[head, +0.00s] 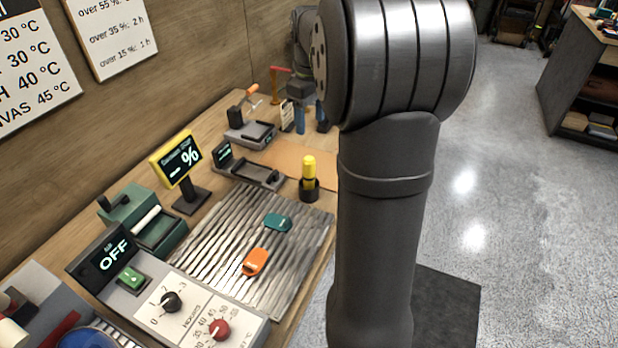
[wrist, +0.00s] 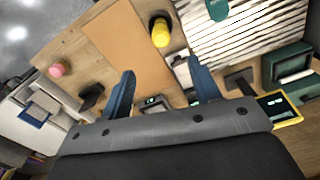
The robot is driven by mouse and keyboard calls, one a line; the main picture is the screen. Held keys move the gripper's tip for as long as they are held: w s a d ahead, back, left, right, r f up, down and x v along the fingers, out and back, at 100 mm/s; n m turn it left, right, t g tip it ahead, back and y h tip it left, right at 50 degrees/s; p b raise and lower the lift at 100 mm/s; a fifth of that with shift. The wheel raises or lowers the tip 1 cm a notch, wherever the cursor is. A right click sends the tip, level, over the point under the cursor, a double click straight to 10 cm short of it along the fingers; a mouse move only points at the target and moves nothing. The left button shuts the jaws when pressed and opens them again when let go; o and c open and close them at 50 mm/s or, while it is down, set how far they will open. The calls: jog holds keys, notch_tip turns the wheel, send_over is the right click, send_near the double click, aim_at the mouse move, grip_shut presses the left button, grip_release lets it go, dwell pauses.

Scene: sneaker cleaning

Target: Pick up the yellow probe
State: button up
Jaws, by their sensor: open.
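The yellow probe (head: 308,168) stands upright in a small black holder (head: 309,190) near the front edge of the bench. In the wrist view the yellow probe (wrist: 161,36) shows beyond the fingertips, with its black holder (wrist: 157,20) partly behind it. My gripper (head: 310,122) is at the back of the bench, farther back than the probe and apart from it. Its two blue fingers are spread with nothing held between them, as the wrist view of my gripper (wrist: 161,72) also shows.
A ribbed metal rack (head: 215,235) bears a teal piece (head: 278,222) and an orange piece (head: 256,262). A yellow-framed % display (head: 177,158) and a green box (head: 150,215) stand left. Dark trays (head: 250,172) lie beside the probe. A bare brown mat (head: 300,158) lies behind it.

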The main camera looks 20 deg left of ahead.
send_near(309, 170)
jog(key=shift+n, duration=0.4)
jog(key=f, duration=0.2)
jog(key=w+f, duration=0.1)
jog(key=f, duration=0.2)
jog(key=shift+w+a+f, duration=0.15)
jog(key=shift+w+f, duration=0.1)
jog(key=shift+f, duration=0.15)
jog(key=shift+a+f, duration=0.2)
jog(key=shift+f, duration=2.75)
jog(key=shift+c, duration=0.5)
jog(key=c, duration=1)
